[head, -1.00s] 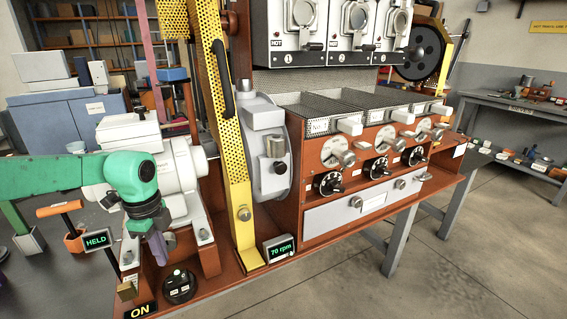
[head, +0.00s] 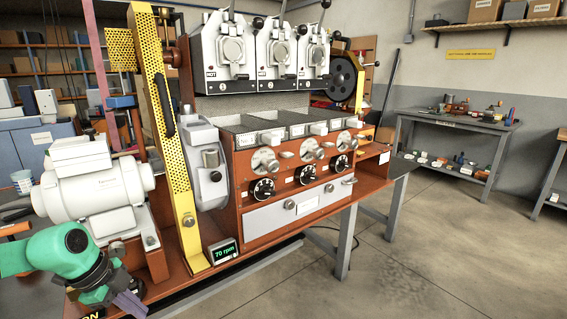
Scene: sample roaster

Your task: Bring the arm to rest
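My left arm is green and comes in at the lower left. Its gripper (head: 130,304) points down near the front edge of the rust-red bench (head: 190,290), below the white motor (head: 95,190). I see its purple-grey fingers side-on, so I cannot tell whether they are open or shut, and no held object shows. My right gripper is not in view. The sample roaster (head: 295,165) stands on the bench, with several dials and levers on its front. A small display (head: 223,253) reads "70 rpm". An "ON" label (head: 92,315) is partly hidden by my arm.
A yellow perforated guard (head: 172,130) stands upright between the motor and the roaster's front. An orange-handled item (head: 15,229) is at the left edge. A grey side table (head: 455,130) with small parts stands at the back right. The floor (head: 430,250) at right is clear.

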